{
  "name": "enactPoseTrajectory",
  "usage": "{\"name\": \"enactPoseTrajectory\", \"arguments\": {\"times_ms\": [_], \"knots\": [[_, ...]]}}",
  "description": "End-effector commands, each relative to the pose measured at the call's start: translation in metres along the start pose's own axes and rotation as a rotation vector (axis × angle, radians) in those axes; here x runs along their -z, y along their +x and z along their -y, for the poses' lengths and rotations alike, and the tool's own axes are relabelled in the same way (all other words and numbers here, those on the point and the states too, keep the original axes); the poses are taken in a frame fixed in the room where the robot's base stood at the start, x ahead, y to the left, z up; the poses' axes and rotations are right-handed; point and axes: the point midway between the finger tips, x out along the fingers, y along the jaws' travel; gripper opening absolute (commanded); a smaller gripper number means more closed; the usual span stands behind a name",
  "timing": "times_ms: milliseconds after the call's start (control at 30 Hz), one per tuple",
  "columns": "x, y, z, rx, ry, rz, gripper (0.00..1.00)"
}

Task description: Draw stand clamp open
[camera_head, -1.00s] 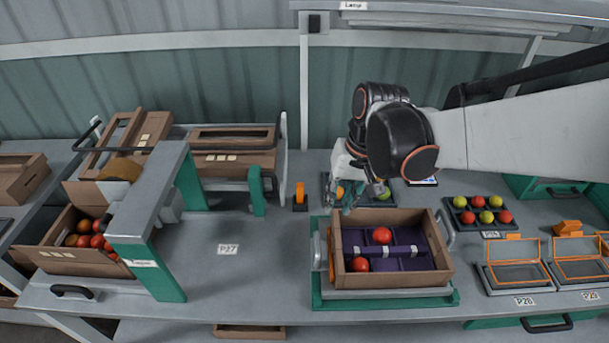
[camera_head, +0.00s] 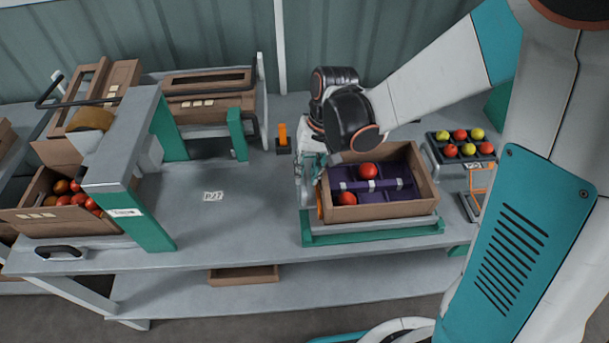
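The stand (camera_head: 375,236), green with a grey plate, sits on the bench and bears a brown crate (camera_head: 436,196). The crate has a purple divided insert with two red tomatoes. The stand's clamp, an orange piece (camera_head: 319,208), shows as a narrow strip along the crate's left side; most of it is hidden by my gripper and the crate wall. My gripper (camera_head: 314,188) points down at the crate's left side, close to the clamp. Its fingers are small and overlap the stand's parts, so I cannot tell whether they touch the clamp or are open or shut.
A grey and green frame (camera_head: 150,160) stands over the bench at left, beside a tilted crate of tomatoes (camera_head: 65,225). An orange upright piece (camera_head: 282,136) stands behind. A tomato tray (camera_head: 489,154) is at right. The bench around label P27 is clear.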

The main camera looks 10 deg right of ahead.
Motion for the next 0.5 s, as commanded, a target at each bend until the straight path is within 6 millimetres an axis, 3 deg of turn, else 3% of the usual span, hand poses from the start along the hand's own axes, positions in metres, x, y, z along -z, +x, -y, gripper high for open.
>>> {"name": "enactPoseTrajectory", "arguments": {"times_ms": [200,500], "knots": [[0.0,0.024,0.0,0.0,0.0,0.0,0.23],[0.0,0.027,0.0,0.0,0.0,0.0,0.23]]}}
